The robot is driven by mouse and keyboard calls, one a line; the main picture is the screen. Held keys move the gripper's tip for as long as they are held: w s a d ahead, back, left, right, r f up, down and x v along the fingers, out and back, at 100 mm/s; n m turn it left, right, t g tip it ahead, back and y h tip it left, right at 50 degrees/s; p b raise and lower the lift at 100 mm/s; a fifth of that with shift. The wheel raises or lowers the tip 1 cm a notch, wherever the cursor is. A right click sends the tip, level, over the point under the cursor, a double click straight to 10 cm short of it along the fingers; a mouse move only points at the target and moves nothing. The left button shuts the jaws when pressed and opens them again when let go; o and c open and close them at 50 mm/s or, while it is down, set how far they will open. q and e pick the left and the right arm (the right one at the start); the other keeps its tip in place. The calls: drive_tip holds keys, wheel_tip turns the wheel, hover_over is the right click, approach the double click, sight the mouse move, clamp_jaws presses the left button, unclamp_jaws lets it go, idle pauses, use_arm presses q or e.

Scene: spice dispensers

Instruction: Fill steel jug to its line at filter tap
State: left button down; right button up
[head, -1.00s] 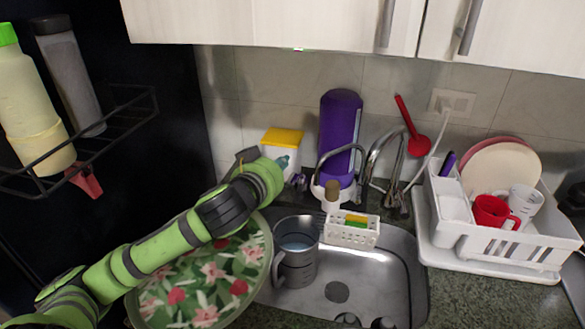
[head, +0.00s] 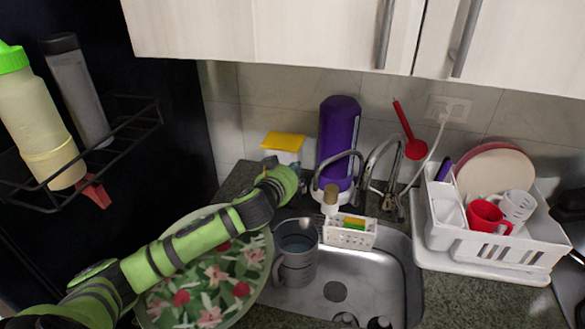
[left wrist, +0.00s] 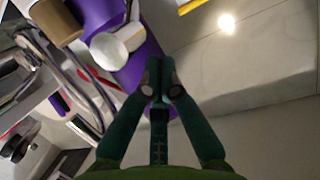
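The steel jug (head: 297,265) stands upright in the left end of the sink, its handle toward the lower left. A bluish surface, like water, shows inside it; I cannot tell its level against a line. The filter tap is the tall purple unit (head: 338,130) behind the sink, with a curved metal spout (head: 333,158) reaching left above the jug's side of the sink. My left gripper (head: 270,163) is left of the purple unit, above the counter. In the left wrist view its fingers (left wrist: 161,75) meet at the tips, apparently empty, with the purple unit (left wrist: 140,65) beyond them. My right gripper is out of view.
A second metal faucet (head: 385,160) stands right of the filter. A white sponge caddy (head: 350,239) sits at the sink's back edge. A white dish rack (head: 500,247) is at right. A floral tray (head: 245,285) lies left of the sink, under my arm. A yellow-topped box (head: 283,141) stands behind my gripper.

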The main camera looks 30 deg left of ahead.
use_arm(q)
drive_tip(key=shift+s+f, duration=0.3)
drive_tip(key=shift+f, duration=0.05)
drive_tip(key=shift+d+f, duration=0.1)
drive_tip(key=shift+s+d+f+b, duration=0.15)
drive_tip(key=shift+s+f+b, duration=0.35)
drive_tip(key=shift+s+f, duration=0.8)
drive_tip(key=shift+w, duration=0.15)
idle(6.1)
